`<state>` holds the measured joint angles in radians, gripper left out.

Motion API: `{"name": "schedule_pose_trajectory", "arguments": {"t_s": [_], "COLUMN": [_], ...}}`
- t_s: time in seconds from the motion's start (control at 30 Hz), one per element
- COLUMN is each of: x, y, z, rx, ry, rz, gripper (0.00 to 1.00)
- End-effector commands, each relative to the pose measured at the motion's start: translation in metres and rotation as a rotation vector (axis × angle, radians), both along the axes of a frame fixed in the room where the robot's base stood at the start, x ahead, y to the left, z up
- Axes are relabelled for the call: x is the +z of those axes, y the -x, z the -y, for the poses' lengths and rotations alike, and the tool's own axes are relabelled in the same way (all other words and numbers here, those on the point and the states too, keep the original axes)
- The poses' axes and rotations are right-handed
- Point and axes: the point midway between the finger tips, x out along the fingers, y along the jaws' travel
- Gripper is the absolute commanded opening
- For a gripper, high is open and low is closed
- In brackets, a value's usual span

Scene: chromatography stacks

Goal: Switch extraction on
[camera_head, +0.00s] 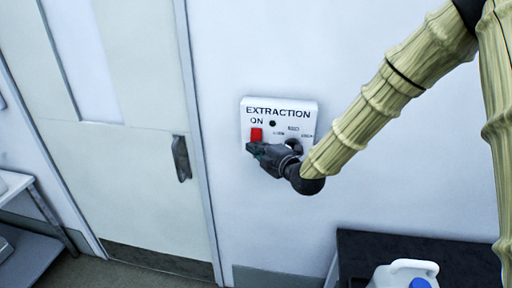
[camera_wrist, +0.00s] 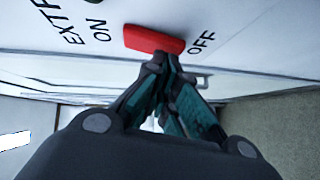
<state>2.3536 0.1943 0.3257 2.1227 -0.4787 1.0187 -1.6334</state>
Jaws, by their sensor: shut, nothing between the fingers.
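A white wall panel (camera_head: 308,107) labelled EXTRACTION carries a red rocker switch (camera_head: 256,134) under the word ON. In the wrist view the red switch (camera_wrist: 154,40) lies between the words ON and OFF. My gripper (camera_head: 252,149) is at the lower edge of the switch in the head view. In the wrist view my gripper (camera_wrist: 157,66) is shut with nothing held, its fingertips at the OFF side of the switch. I cannot tell whether they touch it. The arm hides the lower part of the panel. Which way the switch is tipped is not clear.
A pale door (camera_head: 130,165) with a dark handle (camera_head: 181,158) stands left of the panel. A dark bench (camera_head: 440,253) with a white jug (camera_head: 385,276) is below right. A shelf unit (camera_head: 15,186) is at the far left. The wall around the panel is clear.

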Motion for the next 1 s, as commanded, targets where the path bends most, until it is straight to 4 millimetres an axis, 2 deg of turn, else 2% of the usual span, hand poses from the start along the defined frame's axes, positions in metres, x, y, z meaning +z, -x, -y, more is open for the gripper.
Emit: {"name": "schedule_pose_trajectory", "arguments": {"t_s": [0.47, 0.77, 0.83, 1.0], "x": [-0.003, -0.010, -0.004, -0.004], "y": [-0.002, -0.007, -0.008, -0.007], "z": [0.000, 0.001, 0.002, 0.002], "rx": [0.000, -0.001, -0.002, -0.002], "ry": [0.002, 0.016, 0.015, 0.015], "rz": [0.006, 0.070, 0.075, 0.073], "gripper": [0.00, 0.00, 0.00, 0.00]}}
